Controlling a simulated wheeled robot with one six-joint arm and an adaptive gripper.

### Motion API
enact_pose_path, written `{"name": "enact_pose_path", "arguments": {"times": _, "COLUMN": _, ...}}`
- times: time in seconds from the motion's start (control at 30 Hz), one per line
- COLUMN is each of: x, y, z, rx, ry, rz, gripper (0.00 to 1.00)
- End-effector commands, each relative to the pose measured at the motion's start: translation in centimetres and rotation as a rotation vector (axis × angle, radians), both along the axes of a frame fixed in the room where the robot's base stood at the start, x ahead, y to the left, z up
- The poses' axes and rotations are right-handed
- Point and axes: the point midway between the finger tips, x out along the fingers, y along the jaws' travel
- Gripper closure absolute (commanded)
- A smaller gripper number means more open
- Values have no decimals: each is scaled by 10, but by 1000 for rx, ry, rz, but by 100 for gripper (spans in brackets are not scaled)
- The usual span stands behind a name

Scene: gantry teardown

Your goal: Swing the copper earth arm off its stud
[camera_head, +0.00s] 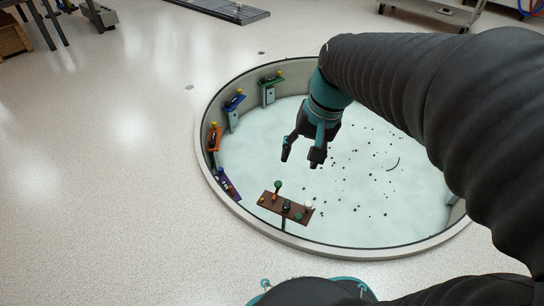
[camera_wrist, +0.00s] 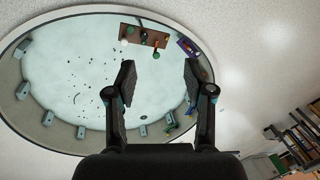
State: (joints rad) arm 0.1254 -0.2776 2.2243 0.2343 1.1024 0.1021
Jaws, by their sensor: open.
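In the wrist view the board (camera_wrist: 151,37) lies beyond the fingertips. The copper earth arm and its stud are too small to tell apart from the other parts on it. My gripper (camera_head: 300,161) is open and empty, pointing down over the pit above and behind the board, touching nothing. Both fingers show in the wrist view (camera_wrist: 158,75).
Orange (camera_head: 213,139), blue (camera_head: 235,102), green (camera_head: 271,80) and purple (camera_head: 228,186) brackets line the pit's left wall. The pit floor (camera_head: 345,215) is pale with scattered dark bits. The rim (camera_head: 330,249) surrounds it. The floor at left is clear.

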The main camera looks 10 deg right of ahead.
Motion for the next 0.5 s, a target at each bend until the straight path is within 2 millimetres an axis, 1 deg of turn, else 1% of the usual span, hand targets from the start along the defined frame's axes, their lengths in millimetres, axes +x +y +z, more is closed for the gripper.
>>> {"name": "enact_pose_path", "arguments": {"times": 0.03, "x": 12, "y": -2, "z": -6, "rx": 31, "ry": 46, "rz": -30, "gripper": 47}}
{"name": "enact_pose_path", "arguments": {"times": 0.27, "x": 62, "y": -10, "z": -31, "rx": 187, "ry": 230, "rz": -166, "gripper": 47}}
{"name": "enact_pose_path", "arguments": {"times": 0.5, "x": 112, "y": -24, "z": -69, "rx": 357, "ry": 415, "rz": -302, "gripper": 47}}
